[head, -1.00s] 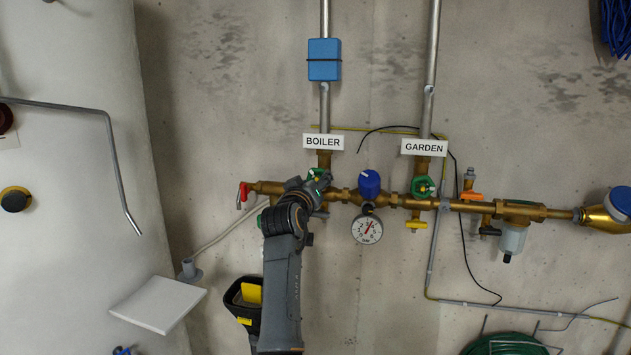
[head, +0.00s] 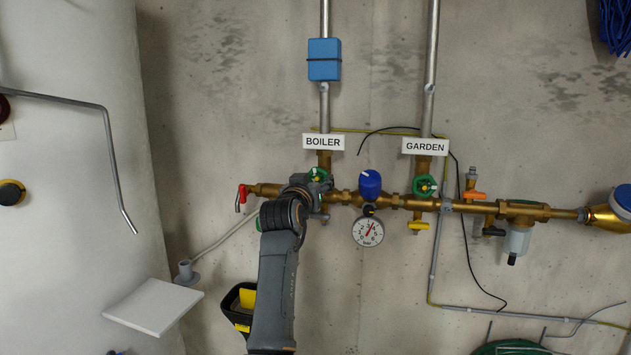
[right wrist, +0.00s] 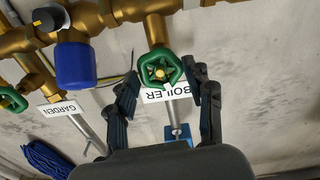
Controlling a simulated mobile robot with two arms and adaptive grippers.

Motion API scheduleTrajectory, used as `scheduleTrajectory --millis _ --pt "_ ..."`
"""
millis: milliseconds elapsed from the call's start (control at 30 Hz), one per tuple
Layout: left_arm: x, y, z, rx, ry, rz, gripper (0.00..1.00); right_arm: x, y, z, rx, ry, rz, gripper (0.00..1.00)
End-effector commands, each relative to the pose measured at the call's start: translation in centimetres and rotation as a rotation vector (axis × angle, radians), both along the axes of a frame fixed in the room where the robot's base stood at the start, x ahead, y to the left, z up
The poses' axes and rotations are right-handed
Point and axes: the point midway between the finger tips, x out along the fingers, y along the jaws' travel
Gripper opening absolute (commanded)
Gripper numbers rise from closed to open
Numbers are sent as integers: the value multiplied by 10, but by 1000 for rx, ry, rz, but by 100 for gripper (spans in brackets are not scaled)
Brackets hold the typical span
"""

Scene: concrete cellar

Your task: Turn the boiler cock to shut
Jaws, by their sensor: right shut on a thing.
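The boiler cock is a green handwheel (head: 318,174) on the brass pipe, right under the white BOILER label (head: 323,142). In the right wrist view the green wheel (right wrist: 160,71) with its brass-coloured centre sits between the two dark fingers. My right gripper (head: 318,186) reaches up to it from below and covers part of the wheel and pipe in the head view. In the right wrist view my right gripper (right wrist: 161,84) is shut on the wheel, one finger on each side. My left gripper is not in view.
To the right are a blue-capped fitting (head: 370,184), a pressure gauge (head: 368,232) and the green GARDEN wheel (head: 425,186). A red-handled tap (head: 241,196) is left. A white shelf (head: 153,306) and a black-yellow holder (head: 239,306) are lower left.

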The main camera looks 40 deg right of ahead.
Motion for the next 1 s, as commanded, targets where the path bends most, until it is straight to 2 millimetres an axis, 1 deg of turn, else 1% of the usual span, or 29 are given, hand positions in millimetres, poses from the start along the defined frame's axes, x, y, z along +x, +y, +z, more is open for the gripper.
scheduleTrajectory --millis 33,167,400,533,867,1000 --pt "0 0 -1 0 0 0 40 0 1 5 0 -18 2 19" --pt "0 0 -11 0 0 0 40 0 1 2 57 -83 3 19" --pt "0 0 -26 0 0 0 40 0 1 4 210 -262 4 19" --pt "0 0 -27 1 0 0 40 0 1 5 252 -309 4 19" --pt "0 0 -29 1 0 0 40 0 1 5 267 -327 4 19" --pt "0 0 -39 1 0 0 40 0 2 4 368 -444 6 19"
